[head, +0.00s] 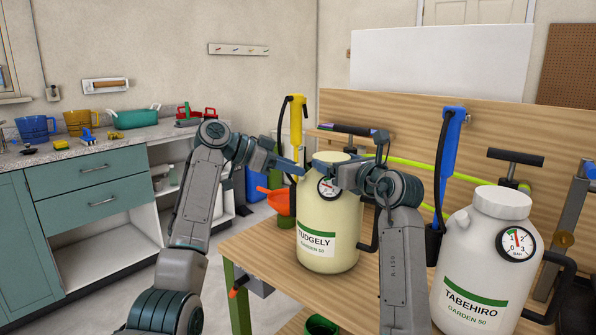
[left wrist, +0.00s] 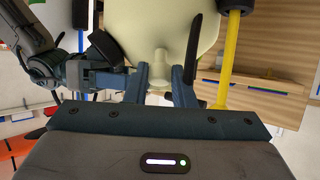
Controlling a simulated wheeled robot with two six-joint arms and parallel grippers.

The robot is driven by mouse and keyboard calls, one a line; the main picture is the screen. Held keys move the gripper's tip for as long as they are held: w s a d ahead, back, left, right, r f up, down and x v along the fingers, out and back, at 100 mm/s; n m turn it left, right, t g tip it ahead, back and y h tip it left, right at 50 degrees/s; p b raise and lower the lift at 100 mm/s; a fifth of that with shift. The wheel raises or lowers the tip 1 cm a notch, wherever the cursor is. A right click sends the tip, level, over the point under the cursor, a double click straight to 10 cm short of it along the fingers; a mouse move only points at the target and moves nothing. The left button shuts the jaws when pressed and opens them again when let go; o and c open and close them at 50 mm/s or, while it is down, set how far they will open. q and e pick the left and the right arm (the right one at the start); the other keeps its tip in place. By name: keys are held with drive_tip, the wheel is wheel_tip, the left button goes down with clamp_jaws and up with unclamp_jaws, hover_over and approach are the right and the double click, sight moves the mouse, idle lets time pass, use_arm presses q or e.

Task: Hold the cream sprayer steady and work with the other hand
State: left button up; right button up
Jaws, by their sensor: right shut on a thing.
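The cream sprayer (head: 325,240) stands upright on the wooden bench, with a dial gauge and a green-and-white label. In the left wrist view the cream sprayer (left wrist: 130,22) fills the top middle. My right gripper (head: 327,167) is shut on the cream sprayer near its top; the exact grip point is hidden. My left gripper (head: 298,168) is at the sprayer's upper left. In the left wrist view its fingers (left wrist: 161,82) are apart, with a cream nub just beyond or between them; contact is unclear. A yellow spray wand (head: 298,135) rises beside the sprayer.
A white sprayer (head: 483,250) with a gauge stands on the bench at right, with a blue wand (head: 450,150) behind it. The wooden bench (head: 255,250) has bare space at its front left. A green cabinet (head: 90,190) with a cluttered top stands at left.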

use_arm(q)
drive_tip(key=o, duration=0.4)
drive_tip(key=shift+c, duration=0.2)
drive_tip(key=s+a+r, duration=0.1)
drive_tip(key=a+r, duration=0.2)
drive_tip(key=r, duration=0.3)
drive_tip(key=shift+a, duration=0.25)
drive_tip(key=s+a+r, duration=0.1)
drive_tip(key=a+r, duration=0.2)
drive_tip(key=r, duration=0.2)
drive_tip(key=shift+a+r, duration=0.3)
drive_tip(key=shift+r, duration=0.1)
